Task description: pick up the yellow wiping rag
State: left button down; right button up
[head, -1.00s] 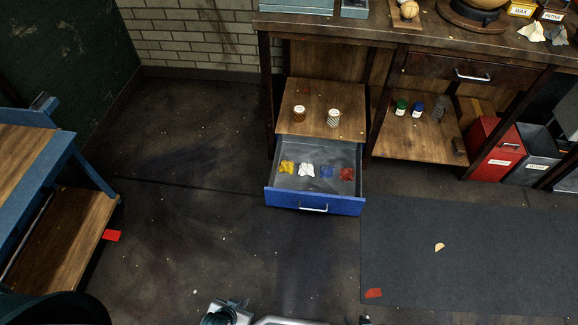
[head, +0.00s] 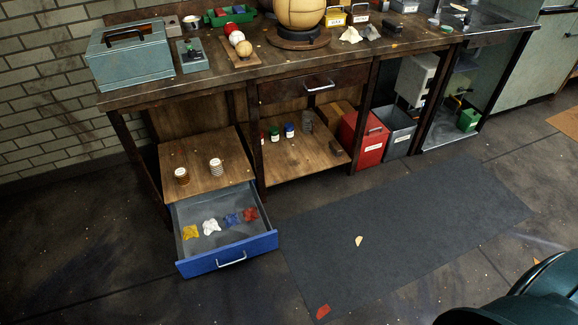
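The yellow wiping rag (head: 190,232) lies crumpled at the left in an open blue drawer (head: 228,256) under the workbench. A white rag (head: 211,227), a blue rag (head: 232,219) and a red rag (head: 250,214) lie in a row to its right. Nothing covers the yellow rag. Neither of my grippers shows in the head view. A dark green rounded part at the bottom right seems to be mine.
The workbench (head: 200,92) carries a grey-blue toolbox (head: 130,58) and a large leather ball (head: 300,12). Two jars stand on the shelf behind the drawer. A dark mat (head: 400,225) lies right of the drawer. The floor in front of the drawer looks clear.

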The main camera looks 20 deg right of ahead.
aim_at(190, 232)
jog(key=i+j, duration=0.1)
jog(key=i, duration=1.4)
